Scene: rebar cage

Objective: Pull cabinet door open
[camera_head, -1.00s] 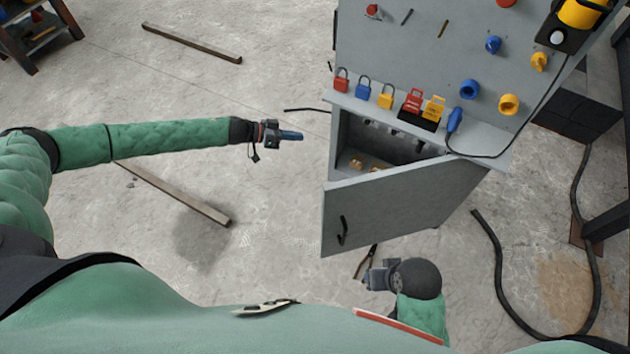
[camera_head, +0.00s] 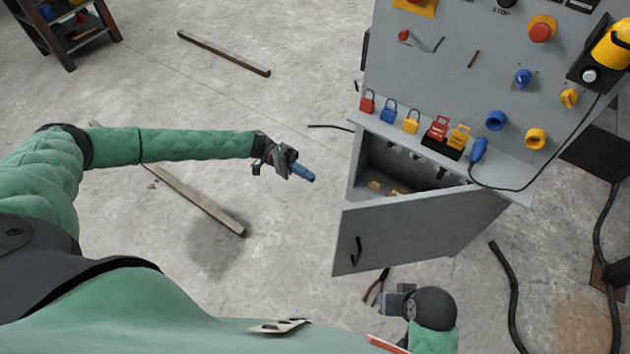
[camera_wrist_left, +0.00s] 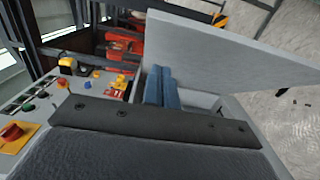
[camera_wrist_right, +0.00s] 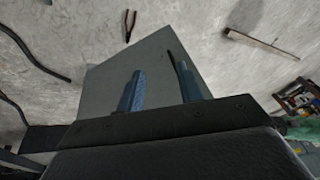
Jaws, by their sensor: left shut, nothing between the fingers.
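The grey cabinet door (camera_head: 425,232) stands partly open, with a dark bar handle (camera_head: 356,250) near its left edge. The cabinet interior (camera_head: 405,165) shows behind it. My left gripper (camera_head: 305,174) is shut and empty, left of the cabinet opening and apart from the door. In the left wrist view its blue fingers (camera_wrist_left: 162,88) are together, with the door panel (camera_wrist_left: 235,50) beyond. My right gripper (camera_head: 394,301) is below the door in the head view. In the right wrist view its fingers (camera_wrist_right: 157,80) are apart, with the door (camera_wrist_right: 150,55) beyond.
Padlocks (camera_head: 388,110) and a blue plug (camera_head: 478,150) sit on the cabinet ledge below the control panel. Pliers (camera_head: 376,287) lie on the floor near my right gripper. A thick black hose (camera_head: 507,285) lies right.

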